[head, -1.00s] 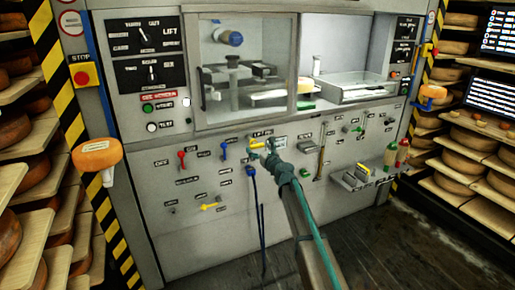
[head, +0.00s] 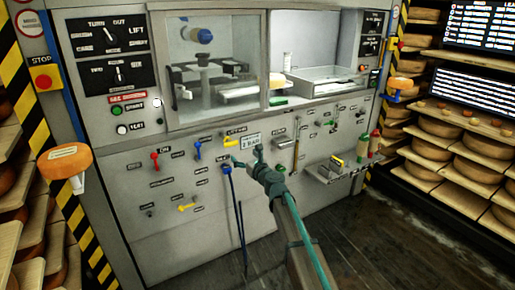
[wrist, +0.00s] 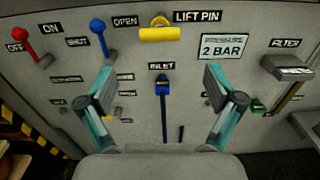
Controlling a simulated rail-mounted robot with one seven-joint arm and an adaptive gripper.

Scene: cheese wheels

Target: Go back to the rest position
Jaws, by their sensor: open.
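My gripper (head: 247,158) is in front of the grey machine panel in the head view. In the wrist view its two teal fingers (wrist: 157,78) are wide apart with nothing between them. The yellow lift pin handle (wrist: 160,34) is on the panel above the fingers; it also shows in the head view (head: 235,141). The blue inlet lever (wrist: 162,86) points down and lies behind the space between the fingers. I see no contact between the fingers and the panel.
The panel carries a red lever (wrist: 25,41), a blue lever (wrist: 99,35) and a filter handle (wrist: 288,68). A small tray (head: 335,172) juts out at the lower right. Cheese shelves (head: 455,160) stand on the right. Dark floor lies below my arm.

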